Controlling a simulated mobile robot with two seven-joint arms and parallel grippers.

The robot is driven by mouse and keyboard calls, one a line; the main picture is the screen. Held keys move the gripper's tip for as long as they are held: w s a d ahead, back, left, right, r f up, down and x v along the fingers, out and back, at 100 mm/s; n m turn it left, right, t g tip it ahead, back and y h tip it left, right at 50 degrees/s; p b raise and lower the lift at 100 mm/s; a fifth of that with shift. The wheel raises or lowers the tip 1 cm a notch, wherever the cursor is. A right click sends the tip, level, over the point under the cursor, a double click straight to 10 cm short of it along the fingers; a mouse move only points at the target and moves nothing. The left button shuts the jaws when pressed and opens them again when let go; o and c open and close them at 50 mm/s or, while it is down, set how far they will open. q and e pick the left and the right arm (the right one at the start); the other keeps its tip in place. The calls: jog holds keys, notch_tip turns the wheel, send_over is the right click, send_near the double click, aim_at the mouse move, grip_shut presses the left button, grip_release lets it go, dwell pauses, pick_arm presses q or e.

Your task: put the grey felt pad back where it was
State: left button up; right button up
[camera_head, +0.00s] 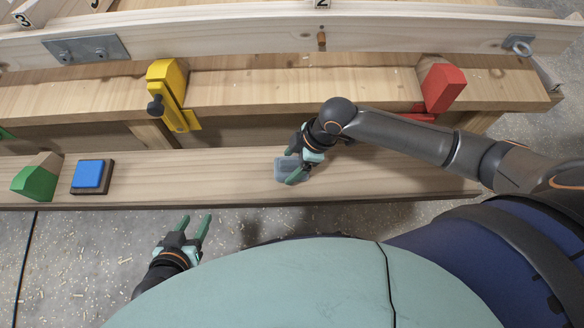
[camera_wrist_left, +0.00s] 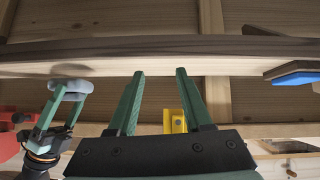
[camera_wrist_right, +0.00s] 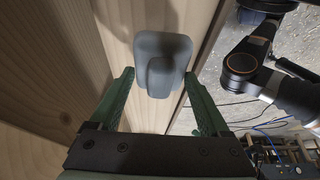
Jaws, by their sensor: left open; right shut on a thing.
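The grey felt pad (camera_head: 283,170) is a small rounded grey block with a raised grip, over the front plank right of its middle. My right gripper (camera_head: 292,166) is shut on it. The pad fills the space ahead of the fingers in the right wrist view (camera_wrist_right: 162,58), and it also shows at the right gripper's tips in the left wrist view (camera_wrist_left: 72,86). I cannot tell whether it touches the plank. My left gripper (camera_head: 197,219) is open and empty, in front of the plank's near edge.
On the front plank (camera_head: 190,190) stand a blue pad on a dark base (camera_head: 90,174) and a green-ended block (camera_head: 38,176) at left. Behind are a yellow clamp (camera_head: 170,90) and a red block (camera_head: 442,88). The plank between blue and grey pads is clear.

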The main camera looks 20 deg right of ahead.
aim_at(292, 169)
notch_tip(292, 169, down, 2)
jog(key=shift+f+b, duration=0.15)
jog(key=shift+b, duration=0.25)
pick_arm(q)
jog(key=w+r, duration=0.1)
jog(key=w+r+t, duration=0.2)
jog(key=r, duration=0.1)
jog(key=shift+w+a+m, duration=0.25)
jog(key=shift+m, duration=0.05)
pick_arm(e)
jog(key=shift+f, duration=0.4)
pick_arm(q)
jog(key=shift+w, duration=0.1)
pick_arm(e)
jog(key=shift+f, duration=0.15)
jog(key=o, duration=1.2)
jog(key=shift+c, duration=0.2)
